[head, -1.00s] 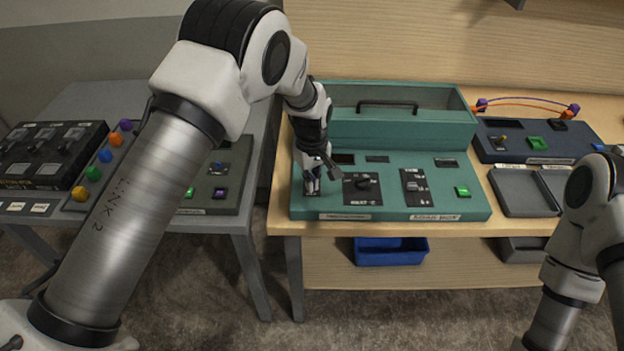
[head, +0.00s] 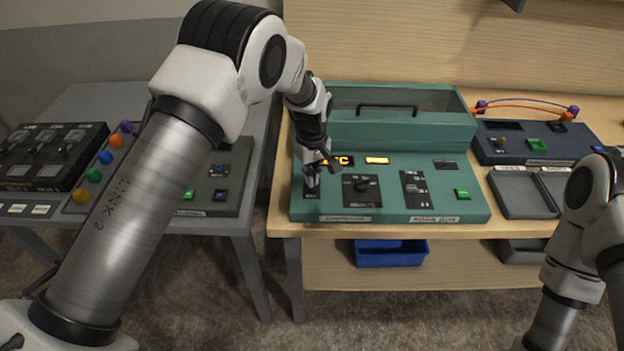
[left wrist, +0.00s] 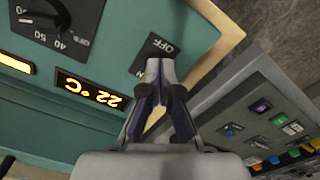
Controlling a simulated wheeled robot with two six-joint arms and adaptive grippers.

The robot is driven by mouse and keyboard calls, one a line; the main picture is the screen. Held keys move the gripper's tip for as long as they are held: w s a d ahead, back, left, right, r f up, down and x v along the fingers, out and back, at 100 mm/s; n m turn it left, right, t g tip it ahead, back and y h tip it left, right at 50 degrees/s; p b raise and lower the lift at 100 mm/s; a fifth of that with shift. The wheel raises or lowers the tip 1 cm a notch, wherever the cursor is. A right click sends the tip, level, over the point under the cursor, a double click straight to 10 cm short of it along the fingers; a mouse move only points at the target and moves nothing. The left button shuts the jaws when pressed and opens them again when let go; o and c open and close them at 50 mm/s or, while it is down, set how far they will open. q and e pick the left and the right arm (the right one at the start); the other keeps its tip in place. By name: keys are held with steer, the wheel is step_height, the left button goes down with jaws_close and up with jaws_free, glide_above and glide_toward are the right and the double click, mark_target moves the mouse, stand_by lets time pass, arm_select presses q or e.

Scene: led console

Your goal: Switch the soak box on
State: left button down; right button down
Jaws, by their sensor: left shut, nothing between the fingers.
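The teal soak box (head: 300,205) stands on the wooden table, with a sloped control panel in front. My left gripper (head: 312,182) is shut and empty at the panel's left end. In the left wrist view its fingertips (left wrist: 154,68) are over the black on/off switch plate (left wrist: 150,55), where OFF is readable; they hide the lever, and I cannot tell whether they touch it. The temperature display (left wrist: 92,92) glows orange and reads 22 °C. An amber indicator (head: 377,160) is lit beside it. My right gripper is out of view.
The box also has a rotary dial (head: 362,188), a slider plate (head: 416,188) and a green button (head: 462,193). A dark blue console (head: 545,150) and a grey tray (head: 520,195) are on the right. Other panels stand on the grey table (head: 110,95) at left.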

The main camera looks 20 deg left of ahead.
arm_select(q)
step_height(320, 180, up, 6)
steer(key=p, duration=0.4)
steer(key=shift+s, duration=0.4)
steer(key=shift+d, duration=0.1)
steer(key=shift+f, duration=0.15)
